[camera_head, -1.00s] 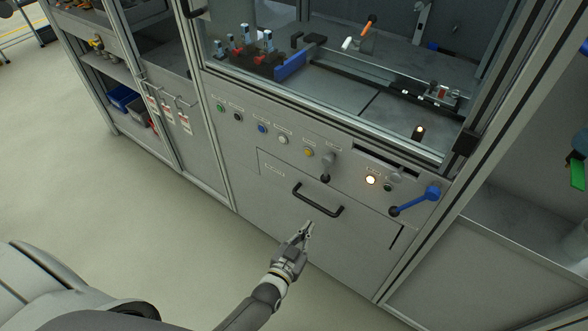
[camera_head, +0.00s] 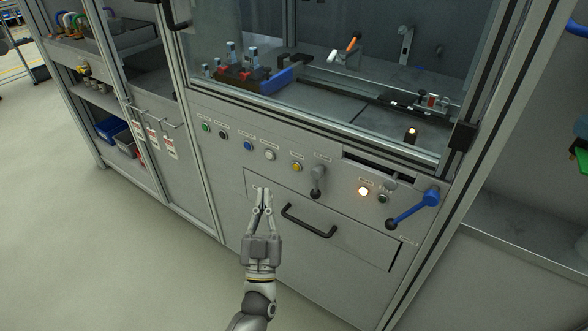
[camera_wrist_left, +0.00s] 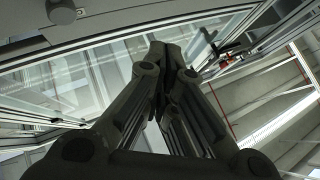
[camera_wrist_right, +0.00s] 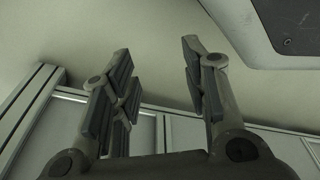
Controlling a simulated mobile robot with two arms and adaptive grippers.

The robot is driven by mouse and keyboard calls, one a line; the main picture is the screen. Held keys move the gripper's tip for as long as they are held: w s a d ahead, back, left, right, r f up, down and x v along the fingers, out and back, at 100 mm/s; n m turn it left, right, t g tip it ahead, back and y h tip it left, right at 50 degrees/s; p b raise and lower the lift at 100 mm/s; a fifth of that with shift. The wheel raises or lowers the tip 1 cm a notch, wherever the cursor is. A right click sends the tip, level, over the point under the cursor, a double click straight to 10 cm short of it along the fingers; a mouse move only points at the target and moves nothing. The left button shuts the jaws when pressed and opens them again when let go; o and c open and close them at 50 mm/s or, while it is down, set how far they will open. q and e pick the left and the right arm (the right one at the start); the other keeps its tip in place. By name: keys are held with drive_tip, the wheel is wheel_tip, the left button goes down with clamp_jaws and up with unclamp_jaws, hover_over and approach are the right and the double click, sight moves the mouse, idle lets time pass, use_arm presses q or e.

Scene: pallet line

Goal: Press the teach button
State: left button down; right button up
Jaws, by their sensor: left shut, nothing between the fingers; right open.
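A row of buttons runs along the sloped front panel in the head view: green (camera_head: 206,127), black (camera_head: 224,134), blue (camera_head: 248,146), white (camera_head: 270,155) and yellow (camera_head: 296,167). Further right are a lit, warm-white button (camera_head: 363,190) and a dark green one (camera_head: 383,198). The labels are too small to read, so I cannot tell which is the teach button. My left gripper (camera_head: 264,190) is shut and empty, fingers pointing up, just below the white button in the picture, apparently apart from it. Its closed fingers fill the left wrist view (camera_wrist_left: 165,55). My right gripper (camera_wrist_right: 160,75) is open and empty, seen only in its wrist view.
A black drawer handle (camera_head: 309,221) sticks out right of my left gripper. A grey knob lever (camera_head: 318,180) stands right of the yellow button, and a blue lever (camera_head: 414,206) at the panel's right end. A glass window (camera_head: 330,90) is above. Open floor lies left.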

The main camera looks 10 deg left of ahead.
sight(296, 167)
use_arm(q)
drive_tip(key=w+d+b, duration=0.3)
drive_tip(key=w+b, duration=0.1)
drive_tip(key=w, duration=0.4)
drive_tip(key=shift+w, duration=0.2)
use_arm(e)
drive_tip(key=w+r, duration=0.3)
drive_tip(key=r, duration=0.3)
drive_tip(key=w+r, duration=0.3)
drive_tip(key=r, duration=0.4)
drive_tip(key=shift+w+a+r+t, duration=0.2)
drive_tip(key=shift+w+a+t, duration=0.1)
drive_tip(key=shift+a+t, duration=0.1)
use_arm(q)
drive_tip(key=shift+w+d+b, duration=0.2)
drive_tip(key=shift+w+b, duration=0.2)
use_arm(e)
drive_tip(key=shift+s+r, duration=0.1)
drive_tip(key=shift+r, duration=0.3)
